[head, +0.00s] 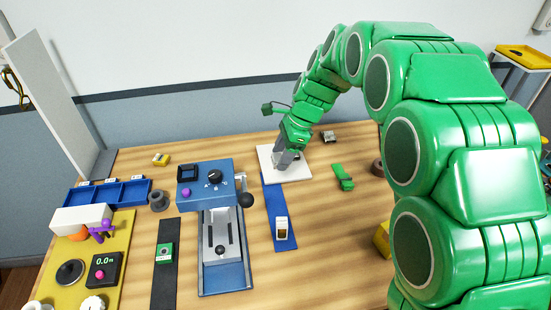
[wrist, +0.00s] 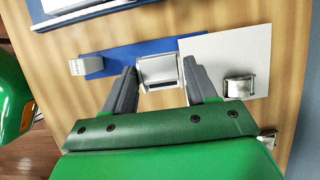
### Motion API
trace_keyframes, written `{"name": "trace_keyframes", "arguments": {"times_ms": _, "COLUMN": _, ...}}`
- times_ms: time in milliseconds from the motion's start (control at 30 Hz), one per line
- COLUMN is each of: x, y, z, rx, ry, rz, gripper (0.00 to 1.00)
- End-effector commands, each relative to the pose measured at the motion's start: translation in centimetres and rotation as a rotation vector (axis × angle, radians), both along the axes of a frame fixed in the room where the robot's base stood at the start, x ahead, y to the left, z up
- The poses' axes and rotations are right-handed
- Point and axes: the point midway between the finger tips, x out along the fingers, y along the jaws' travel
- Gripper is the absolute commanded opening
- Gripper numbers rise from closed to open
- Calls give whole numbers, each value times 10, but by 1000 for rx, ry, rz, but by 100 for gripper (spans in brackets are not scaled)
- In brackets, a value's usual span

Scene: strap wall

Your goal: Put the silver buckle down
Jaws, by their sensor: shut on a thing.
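My gripper (head: 283,162) is over the left part of a white square mat (head: 296,175) in the head view. In the wrist view its two dark fingers are shut on a silver buckle (wrist: 158,71), one finger on each side. The held buckle is by the edge between the white mat (wrist: 222,48) and a blue strap (wrist: 112,62). I cannot tell whether it touches the surface. In the head view the gripper mostly hides it. A second silver buckle (wrist: 240,87) sits on the mat, to the right of my right finger.
The blue strap (head: 274,200) with a white end piece (head: 281,228) lies in front of the mat. A blue press (head: 206,180) stands left. A green piece (head: 343,176) and a small metal part (head: 328,136) lie right. Bare wood lies between.

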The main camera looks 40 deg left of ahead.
Motion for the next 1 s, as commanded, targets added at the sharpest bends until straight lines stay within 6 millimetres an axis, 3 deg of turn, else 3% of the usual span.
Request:
{"name": "trace_keyframes", "arguments": {"times_ms": 533, "x": 40, "y": 42, "z": -27, "rx": 2, "ry": -2, "rz": 0, "gripper": 26}}
{"name": "trace_keyframes", "arguments": {"times_ms": 1000, "x": 64, "y": 67, "z": -71, "rx": 1, "ry": 1, "rz": 0, "gripper": 26}}
